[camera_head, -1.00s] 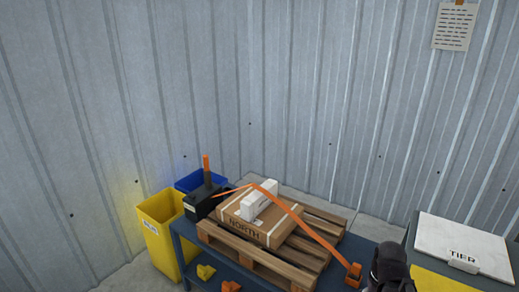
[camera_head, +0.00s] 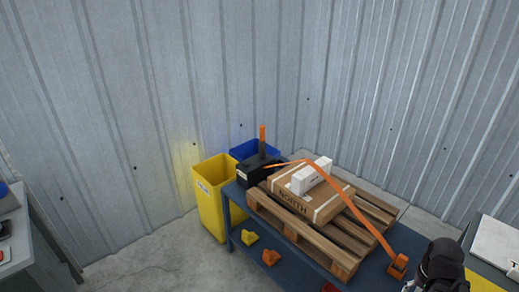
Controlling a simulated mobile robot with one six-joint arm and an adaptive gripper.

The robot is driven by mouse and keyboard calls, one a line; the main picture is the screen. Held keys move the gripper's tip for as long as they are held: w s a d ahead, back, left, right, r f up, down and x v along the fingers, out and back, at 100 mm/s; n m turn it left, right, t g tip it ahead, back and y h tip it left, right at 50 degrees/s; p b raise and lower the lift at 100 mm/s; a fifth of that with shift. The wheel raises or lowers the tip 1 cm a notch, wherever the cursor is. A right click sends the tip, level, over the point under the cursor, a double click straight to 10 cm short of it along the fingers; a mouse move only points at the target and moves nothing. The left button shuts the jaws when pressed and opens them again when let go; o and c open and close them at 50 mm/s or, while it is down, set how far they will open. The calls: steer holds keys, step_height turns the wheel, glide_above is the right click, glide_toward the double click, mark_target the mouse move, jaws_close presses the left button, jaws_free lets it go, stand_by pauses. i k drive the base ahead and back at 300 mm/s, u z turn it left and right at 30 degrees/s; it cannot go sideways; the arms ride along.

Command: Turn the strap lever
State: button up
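The strap lever (camera_head: 262,140) is an upright orange handle on a black tensioner box (camera_head: 257,171) at the left end of the blue table (camera_head: 236,205). An orange strap (camera_head: 352,207) runs from the box over a cardboard box marked NORTH (camera_head: 290,195) and a white block (camera_head: 312,176), down to an orange anchor (camera_head: 398,266) at the right. A dark part of my arm (camera_head: 440,268) shows at the bottom right, beyond the anchor and well away from the lever. My gripper's fingers cannot be made out.
The cardboard box sits on a wooden pallet (camera_head: 325,245). Yellow (camera_head: 249,238) and orange (camera_head: 271,257) pieces lie lower at the table's front. Open floor (camera_head: 150,255) lies left, up to a grey bench (camera_head: 35,245).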

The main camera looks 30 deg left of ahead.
mark_target(262, 141)
steer(key=u, duration=0.3)
steer(key=k, duration=0.1)
steer(key=z, duration=2.95)
steer(key=k, duration=1.7)
steer(key=z, duration=0.05)
